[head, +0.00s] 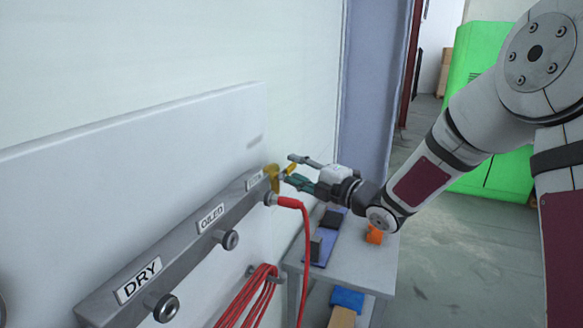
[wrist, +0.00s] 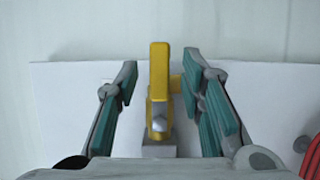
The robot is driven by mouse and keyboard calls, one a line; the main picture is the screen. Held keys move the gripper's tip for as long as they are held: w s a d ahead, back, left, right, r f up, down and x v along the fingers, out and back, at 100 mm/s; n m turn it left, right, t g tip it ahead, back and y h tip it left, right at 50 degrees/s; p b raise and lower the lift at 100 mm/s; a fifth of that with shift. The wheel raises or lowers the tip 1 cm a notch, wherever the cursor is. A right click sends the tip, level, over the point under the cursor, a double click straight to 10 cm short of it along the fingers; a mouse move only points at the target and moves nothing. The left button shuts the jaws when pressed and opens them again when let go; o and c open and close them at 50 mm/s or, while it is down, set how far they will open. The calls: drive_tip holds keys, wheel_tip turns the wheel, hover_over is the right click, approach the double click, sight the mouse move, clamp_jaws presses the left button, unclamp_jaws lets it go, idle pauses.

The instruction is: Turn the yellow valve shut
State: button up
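The yellow valve (head: 273,176) sits at the far end of a grey manifold (head: 200,236) on the wall panel. In the wrist view its yellow handle (wrist: 160,72) stands upright in the picture, above a grey hex nut. My gripper (head: 296,171) is at the valve in the head view. In the wrist view my gripper (wrist: 165,100) is open, with one green-padded finger on each side of the handle. Gaps show between the handle and both fingers, with the wider gap at the left lower down. The handle's far side is hidden.
A red hose (head: 304,240) hangs from a fitting just below the valve. Labelled outlets, DRY (head: 138,279) and OILED (head: 211,217), line the manifold. A small table (head: 350,262) with dark items and an orange object (head: 374,234) stands below my arm. A green cabinet (head: 470,90) stands behind.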

drive_tip(key=shift+x, duration=1.1)
